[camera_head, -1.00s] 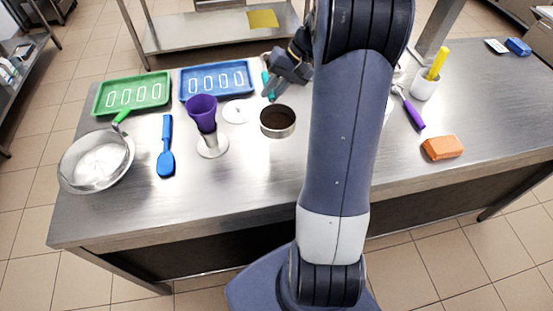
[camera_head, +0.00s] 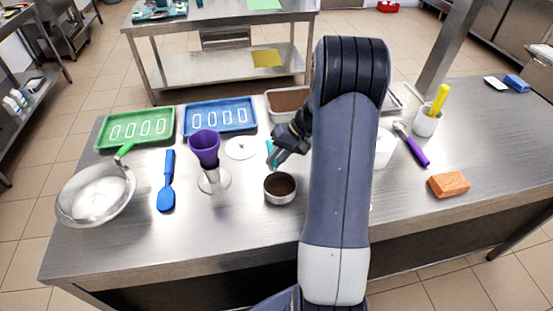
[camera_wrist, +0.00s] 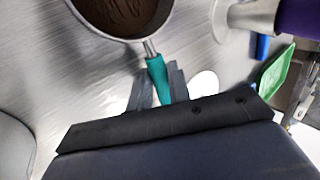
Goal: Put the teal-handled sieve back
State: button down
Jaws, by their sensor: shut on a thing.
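The teal-handled sieve (camera_head: 280,188) is a round metal pan with dark brown powder showing inside. In the wrist view its bowl (camera_wrist: 120,20) is at the top, partly cut off by the frame edge. My gripper (camera_head: 277,160) is shut on the teal handle, which shows between the two grey fingers (camera_wrist: 161,88) in the wrist view. The sieve is at the middle of the steel table (camera_head: 235,235), handle pointing away from me. I cannot tell whether it touches the table.
Behind are a blue tray (camera_head: 220,115), a green tray (camera_head: 136,127) and a metal tray of brown powder (camera_head: 288,101). An orange sponge (camera_head: 448,184) lies right.

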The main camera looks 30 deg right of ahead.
jog(key=shift+f, duration=0.4)
jog(key=c, duration=1.6)
grip_release()
jog(key=shift+f, duration=0.1)
jog(key=b+v, duration=0.2)
jog(key=v, duration=1)
